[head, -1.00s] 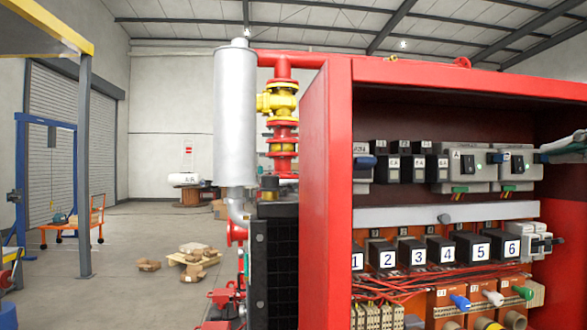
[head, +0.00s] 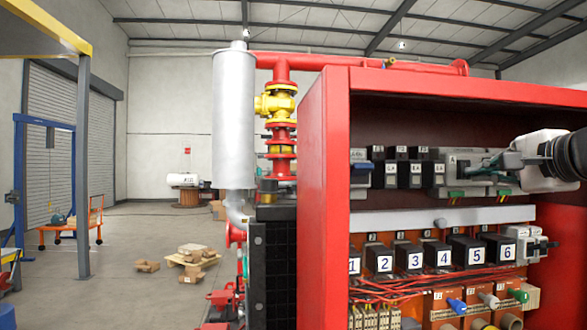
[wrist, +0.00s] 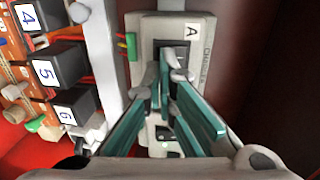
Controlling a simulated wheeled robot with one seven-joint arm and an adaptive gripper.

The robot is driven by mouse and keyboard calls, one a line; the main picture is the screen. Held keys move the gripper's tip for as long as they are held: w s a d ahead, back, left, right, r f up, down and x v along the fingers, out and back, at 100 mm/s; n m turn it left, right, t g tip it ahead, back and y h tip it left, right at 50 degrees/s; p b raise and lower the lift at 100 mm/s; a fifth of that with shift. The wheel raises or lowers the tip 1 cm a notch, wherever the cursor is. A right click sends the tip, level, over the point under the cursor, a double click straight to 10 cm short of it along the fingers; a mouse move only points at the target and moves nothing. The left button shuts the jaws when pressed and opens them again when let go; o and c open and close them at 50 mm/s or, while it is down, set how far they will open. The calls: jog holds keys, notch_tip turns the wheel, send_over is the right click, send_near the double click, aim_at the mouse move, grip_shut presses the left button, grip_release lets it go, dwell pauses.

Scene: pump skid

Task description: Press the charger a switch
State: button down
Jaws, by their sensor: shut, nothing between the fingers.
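The charger A unit is a grey box on the upper row of the red cabinet. Its "A" label (head: 452,160) shows in the head view, and my gripper hides much of its right part. In the wrist view its white label (wrist: 191,31) reads "A" beside sideways "CHARGER" lettering. A dark switch area (wrist: 160,47) lies beside the label, partly behind my fingertips. My gripper (head: 492,163) reaches in from the right in front of the unit. In the wrist view my teal-padded fingers (wrist: 172,76) converge, empty, over the unit's face; contact cannot be told.
Several black breakers (head: 403,173) sit left of charger A. A grey rail (head: 400,218) runs below, above numbered black modules (head: 475,252). Red wires and coloured plugs (head: 457,304) are lower. The red cabinet frame (head: 322,200) bounds the left side.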

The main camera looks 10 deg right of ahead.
jog(key=shift+w, duration=0.2)
dwell(0.3)
jog(key=b, duration=0.3)
jog(key=shift+w+f+t, duration=0.15)
jog(key=shift+w+t, duration=0.2)
jog(key=shift+t, duration=0.05)
jog(key=shift+b, duration=0.3)
